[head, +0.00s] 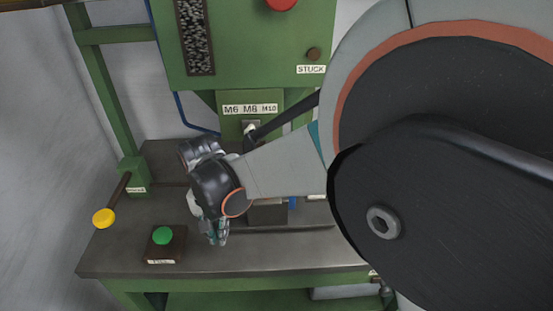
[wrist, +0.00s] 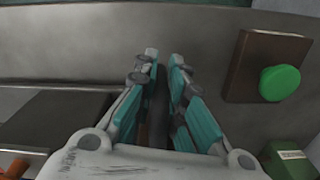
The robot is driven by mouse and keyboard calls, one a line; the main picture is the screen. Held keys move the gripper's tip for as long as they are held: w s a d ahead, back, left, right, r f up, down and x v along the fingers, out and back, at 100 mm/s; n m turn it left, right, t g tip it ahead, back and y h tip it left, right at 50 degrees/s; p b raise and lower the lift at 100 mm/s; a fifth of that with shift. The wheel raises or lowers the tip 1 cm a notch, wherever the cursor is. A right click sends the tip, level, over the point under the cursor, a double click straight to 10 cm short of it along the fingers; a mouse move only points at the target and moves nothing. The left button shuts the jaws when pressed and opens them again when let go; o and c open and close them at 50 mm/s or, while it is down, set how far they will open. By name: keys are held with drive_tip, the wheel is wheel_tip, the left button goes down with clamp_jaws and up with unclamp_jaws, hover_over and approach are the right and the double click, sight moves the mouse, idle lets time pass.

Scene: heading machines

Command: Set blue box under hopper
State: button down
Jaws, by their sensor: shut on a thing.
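The hopper (head: 245,50) is a green housing with a tall window of grey pieces. A label reading M6 M8 M10 (head: 250,109) and a small spout (head: 251,128) sit below it. A small blue patch (head: 292,203) shows under my arm, beside a dark block (head: 268,213); I cannot tell whether it is the blue box, as my arm hides most of that area. My gripper (head: 218,238) is low over the bench, left of the spout. In the wrist view my gripper (wrist: 160,68) has its teal fingers around a dark thing (wrist: 157,112), whose shape is unclear.
A green button (head: 163,236) on a brown plate stands left of my gripper; it also shows in the wrist view (wrist: 280,83). A lever with a yellow knob (head: 104,218) sticks out at the left. The dark bench (head: 120,262) is bare near its front-left edge.

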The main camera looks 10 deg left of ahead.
drive_tip(key=shift+s+a, duration=0.25)
drive_tip(key=shift+a, duration=0.6)
drive_tip(key=shift+s+a, duration=0.25)
drive_tip(key=shift+a, duration=0.55)
drive_tip(key=c, duration=1.7)
unclamp_jaws()
drive_tip(key=shift+o, duration=0.5)
drive_tip(key=shift+a, duration=0.15)
drive_tip(key=shift+r, duration=0.15)
wheel_tip(320, 180, up, 12)
drive_tip(key=shift+s, duration=0.3)
